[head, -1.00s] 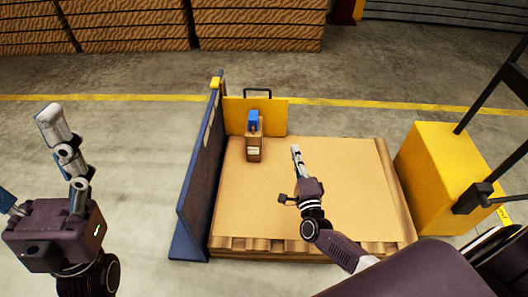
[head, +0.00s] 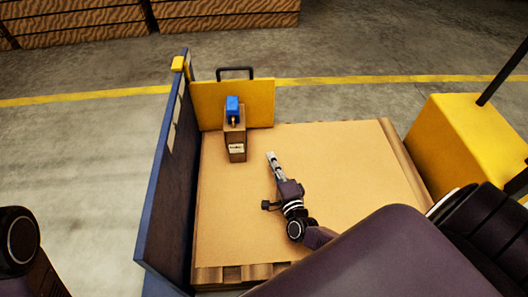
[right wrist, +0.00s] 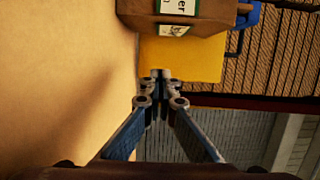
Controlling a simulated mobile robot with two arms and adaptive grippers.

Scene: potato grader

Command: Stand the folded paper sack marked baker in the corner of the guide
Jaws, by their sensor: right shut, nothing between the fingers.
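The brown folded sack (head: 236,145) stands upright on the tan board near the guide's back corner. A white label shows low on its front. The guide has a tall blue left panel (head: 165,190) and a low yellow back panel (head: 258,100). A gap shows between sack and blue panel; contact with the yellow panel cannot be told. My right gripper (head: 270,155) is shut and empty, right of the sack and apart from it. My left gripper is out of view.
A blue piece (head: 232,106) shows at the sack's top. The tan board (head: 330,190) is clear to the right. A yellow machine body (head: 465,145) stands right of the pallet. Wooden crates (head: 220,15) stand far behind.

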